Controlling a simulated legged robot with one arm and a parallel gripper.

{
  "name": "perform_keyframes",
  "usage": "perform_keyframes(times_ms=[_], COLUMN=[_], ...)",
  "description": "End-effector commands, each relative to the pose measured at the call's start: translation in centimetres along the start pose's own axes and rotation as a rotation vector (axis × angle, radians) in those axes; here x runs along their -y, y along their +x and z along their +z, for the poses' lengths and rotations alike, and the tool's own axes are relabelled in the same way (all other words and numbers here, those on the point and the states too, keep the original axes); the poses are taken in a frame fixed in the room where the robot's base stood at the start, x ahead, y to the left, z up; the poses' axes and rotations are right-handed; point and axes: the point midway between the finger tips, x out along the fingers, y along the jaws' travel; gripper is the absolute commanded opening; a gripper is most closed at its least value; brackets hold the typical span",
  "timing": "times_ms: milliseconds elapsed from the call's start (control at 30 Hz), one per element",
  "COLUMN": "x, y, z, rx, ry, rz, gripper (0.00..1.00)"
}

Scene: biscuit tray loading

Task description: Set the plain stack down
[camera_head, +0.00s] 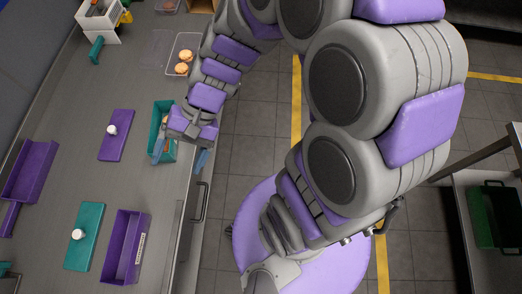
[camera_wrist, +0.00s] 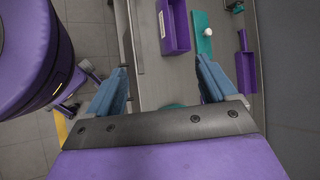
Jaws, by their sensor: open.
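A teal tray (camera_head: 163,112) stands near the table's right edge in the head view. My gripper (camera_head: 179,155) is low over its near end, with a blue finger on either side. In the wrist view my gripper (camera_wrist: 160,75) has its fingers wide apart with nothing between them. A sliver of teal (camera_wrist: 172,106) shows just above the gripper body there. I cannot make out the plain stack; the arm hides part of the tray's inside. Round golden biscuits (camera_head: 182,68) lie in a clear container (camera_head: 189,41) beyond the tray.
A purple tray (camera_head: 124,247) with a label, a teal lid (camera_head: 91,219) and a purple lid (camera_head: 117,148), both lids with white knobs, lie on the table (camera_head: 65,140). A white bin (camera_head: 97,23) stands at the back.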

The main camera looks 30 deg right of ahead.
Motion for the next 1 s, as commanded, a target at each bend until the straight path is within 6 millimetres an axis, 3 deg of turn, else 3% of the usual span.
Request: perform_keyframes(times_ms=[200, 500, 700, 1000], x=[-5.6, -12.2, -13.7, -13.7], y=[-2.6, -8.3, -10.0, -10.0], z=[4.0, 6.7, 7.2, 7.2], rx=[-0.084, -0.218, -0.252, -0.251], ry=[-0.212, -0.352, -0.369, -0.368], rz=[0.309, 0.656, 0.734, 0.737], gripper=[0.85, 0.85, 0.85, 0.85])
